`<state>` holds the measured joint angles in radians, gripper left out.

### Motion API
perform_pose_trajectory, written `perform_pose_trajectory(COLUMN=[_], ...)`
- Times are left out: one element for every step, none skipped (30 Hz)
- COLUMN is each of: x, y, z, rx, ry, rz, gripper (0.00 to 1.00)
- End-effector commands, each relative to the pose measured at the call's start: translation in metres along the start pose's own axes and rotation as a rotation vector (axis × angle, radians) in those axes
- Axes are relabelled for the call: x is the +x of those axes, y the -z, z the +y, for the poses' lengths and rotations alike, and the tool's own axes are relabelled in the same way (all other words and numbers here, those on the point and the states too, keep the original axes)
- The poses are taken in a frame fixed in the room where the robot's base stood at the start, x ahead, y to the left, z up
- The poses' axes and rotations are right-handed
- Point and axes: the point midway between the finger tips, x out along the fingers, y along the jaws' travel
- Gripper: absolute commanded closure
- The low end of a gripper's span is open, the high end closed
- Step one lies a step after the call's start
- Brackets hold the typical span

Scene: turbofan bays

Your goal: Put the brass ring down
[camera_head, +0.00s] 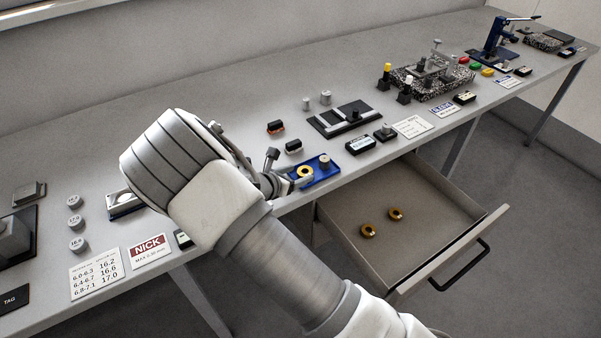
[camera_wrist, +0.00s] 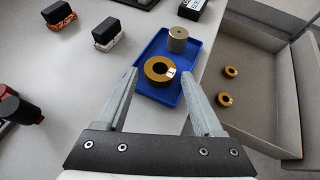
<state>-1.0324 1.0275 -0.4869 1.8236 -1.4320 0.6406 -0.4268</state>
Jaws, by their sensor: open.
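A brass ring (camera_wrist: 160,70) lies flat in the blue tray (camera_wrist: 150,97) on the bench, with a small pale tag on its top. In the head view the ring (camera_head: 305,171) shows in the left part of the tray (camera_head: 327,177). A silver cylinder (camera_wrist: 177,40) stands beside the ring in the same tray. My gripper (camera_wrist: 166,80) is open, its fingers on either side of the near part of the tray, with nothing held. In the head view my arm partly hides the tray's left end. Whether the fingers touch the tray cannot be told.
An open drawer (camera_head: 440,240) juts out below the bench, with two more brass rings (camera_head: 368,231) (camera_head: 394,214) inside. Two black-topped blocks (camera_wrist: 108,32) (camera_wrist: 58,13) stand left of the tray. A black fixture plate (camera_head: 335,127) lies behind it. Bare bench surrounds the tray's left side.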

Motion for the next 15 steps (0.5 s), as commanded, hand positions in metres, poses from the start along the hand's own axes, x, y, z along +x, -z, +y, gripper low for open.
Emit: perform_pose_trajectory(x=[-0.013,-0.020,-0.029,-0.036,-0.043,-0.051,-0.057,-0.063,-0.070,-0.075,-0.080,-0.085,-0.088,-0.091,-0.094], y=[0.000,0.000,0.000,0.000,0.000,0.000,0.000,0.000,0.000,0.000,0.000,0.000,0.001,0.000,0.000], z=[0.001,0.001,0.001,0.001,0.001,0.001,0.001,0.001,0.001,0.001,0.001,0.001,0.001,0.000,0.000], rx=[0.001,0.000,0.001,0.001,0.000,0.001,0.002,0.002,-0.001,0.000,0.001,0.001,0.000,0.000,0.000], ry=[-0.004,-0.005,-0.004,-0.004,-0.004,-0.004,-0.004,-0.003,-0.003,-0.003,-0.002,-0.002,-0.002,-0.002,-0.001], rz=[0.003,0.003,0.002,0.002,0.002,0.002,0.003,0.002,0.002,0.002,0.002,0.002,0.002,0.001,0.001], gripper=[0.31,0.31,0.31,0.31,0.31,0.31,0.31,0.31,0.31,0.31,0.31,0.31,0.31,0.31,0.31])
